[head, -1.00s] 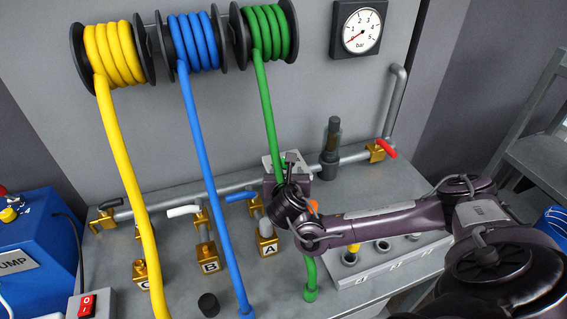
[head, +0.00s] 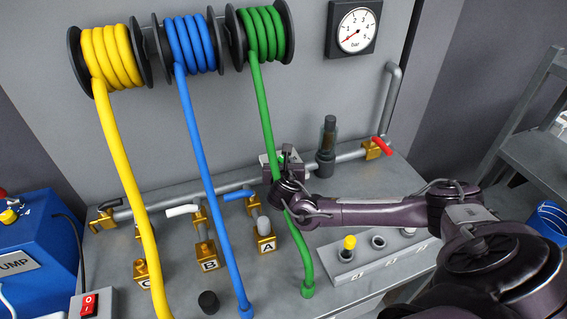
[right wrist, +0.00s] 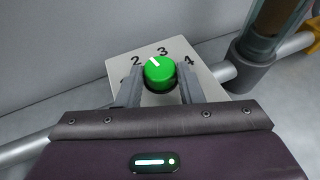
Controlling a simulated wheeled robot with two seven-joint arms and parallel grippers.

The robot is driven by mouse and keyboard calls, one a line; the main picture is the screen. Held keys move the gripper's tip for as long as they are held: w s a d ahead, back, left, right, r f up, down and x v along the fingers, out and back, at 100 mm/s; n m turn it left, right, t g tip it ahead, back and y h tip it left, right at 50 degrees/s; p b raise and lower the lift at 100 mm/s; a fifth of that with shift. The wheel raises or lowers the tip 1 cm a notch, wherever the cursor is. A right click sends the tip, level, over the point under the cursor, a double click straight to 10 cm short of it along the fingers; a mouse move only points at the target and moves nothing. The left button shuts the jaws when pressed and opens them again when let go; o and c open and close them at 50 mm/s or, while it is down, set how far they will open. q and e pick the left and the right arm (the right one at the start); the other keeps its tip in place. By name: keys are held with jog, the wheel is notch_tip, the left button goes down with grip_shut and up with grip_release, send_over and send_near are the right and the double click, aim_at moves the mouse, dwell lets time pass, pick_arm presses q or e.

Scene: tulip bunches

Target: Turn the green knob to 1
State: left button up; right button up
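The green knob (right wrist: 160,72) sits on a pale plate (right wrist: 205,77) in the right wrist view. Its white mark points up and left, between the 2 and the 3. The digits 2, 3 and 4 are readable; the 1 is mostly hidden behind the left finger. My right gripper (right wrist: 160,86) is open, one finger on each side of the knob, with small gaps visible. In the head view my right gripper (head: 285,158) is at the knob's box (head: 268,163) and hides the knob. My left gripper is not in view.
The green hose (head: 262,110) hangs close to my right gripper and passes by my wrist. A grey pipe with a dark upright fitting (head: 327,145) and a red-handled valve (head: 376,148) lies to the right. A gauge (head: 356,28) hangs above.

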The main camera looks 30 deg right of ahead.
jog(key=c, duration=0.5)
jog(key=shift+o, duration=0.2)
jog(key=shift+d+r+n, duration=0.1)
jog(key=shift+n, duration=0.2)
jog(key=shift+s+d+n+t+y, duration=0.15)
jog(key=shift+n+t+y, duration=0.35)
jog(key=shift+y, duration=0.3)
jog(key=shift+d+n+t+y, duration=0.15)
jog(key=shift+n+t+y, duration=0.25)
jog(key=shift+n+y, duration=0.4)
jog(key=shift+d+f+n+y, duration=0.2)
jog(key=shift+d+n+y, duration=0.05)
jog(key=shift+n+y, duration=0.75)
jog(key=n+y+b, duration=0.2)
jog(key=y+b, duration=0.1)
jog(key=d+n+y+b, duration=0.1)
jog(key=n+y+b, duration=0.2)
jog(key=b, duration=0.1)
jog(key=shift+f+y+b, duration=0.1)
jog(key=shift+y+b, duration=0.2)
jog(key=shift+r+n+g+y+b, duration=0.25)
jog(key=shift+n+g+y+b, duration=0.25)
jog(key=shift+n+y+b, duration=0.6)
